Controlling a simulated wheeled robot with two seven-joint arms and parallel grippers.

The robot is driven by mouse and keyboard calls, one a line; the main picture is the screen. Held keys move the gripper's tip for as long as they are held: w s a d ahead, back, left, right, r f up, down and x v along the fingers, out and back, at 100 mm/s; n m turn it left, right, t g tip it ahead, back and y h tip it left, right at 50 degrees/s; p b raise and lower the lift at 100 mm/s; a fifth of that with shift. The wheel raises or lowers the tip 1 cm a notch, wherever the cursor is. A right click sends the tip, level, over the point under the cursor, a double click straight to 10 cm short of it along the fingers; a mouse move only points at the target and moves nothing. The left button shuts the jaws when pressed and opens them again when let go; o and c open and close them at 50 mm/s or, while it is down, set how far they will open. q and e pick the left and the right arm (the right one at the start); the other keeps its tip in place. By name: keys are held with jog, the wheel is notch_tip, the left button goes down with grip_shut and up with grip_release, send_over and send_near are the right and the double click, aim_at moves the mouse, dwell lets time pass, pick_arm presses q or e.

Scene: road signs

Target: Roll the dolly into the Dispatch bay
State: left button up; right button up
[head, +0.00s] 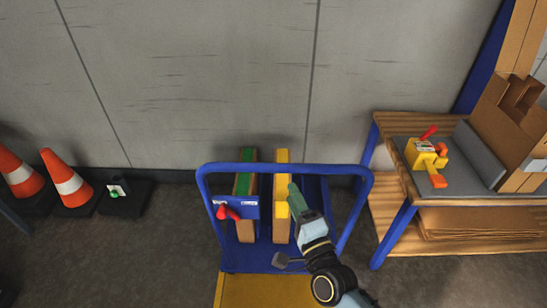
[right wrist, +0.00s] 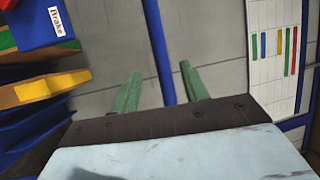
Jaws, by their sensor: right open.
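The blue dolly (head: 230,262) stands near the wall, with a raised blue handle frame (head: 285,168). It carries upright boards, one green-edged (head: 243,184) and one yellow-edged (head: 282,158). A blue panel labelled Brake (head: 240,210) with a red lever (head: 228,213) is on its near left side; the label also shows in the right wrist view (right wrist: 57,20). My right gripper (head: 292,190) is open over the dolly. In the right wrist view a blue bar (right wrist: 158,45) lies between its green fingers (right wrist: 159,70); contact cannot be told. No area marked Dispatch is readable.
A yellow floor patch (head: 262,292) lies in front of the dolly. Traffic cones (head: 67,182) and a small black box (head: 125,195) stand left. A wooden workbench (head: 455,201) with a yellow-red device (head: 427,158) and cardboard stands right. A chart (right wrist: 273,50) shows in the wrist view.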

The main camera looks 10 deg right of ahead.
pick_arm(q)
jog(key=w, duration=0.1)
jog(key=w+r+b, duration=0.1)
jog(key=w+r, duration=0.1)
jog(key=shift+w+d, duration=0.3)
jog(key=shift+w, duration=0.1)
pick_arm(e)
jog(key=x, duration=1.1)
jog(key=shift+w, duration=0.3)
jog(key=shift+r, duration=0.1)
grip_shut()
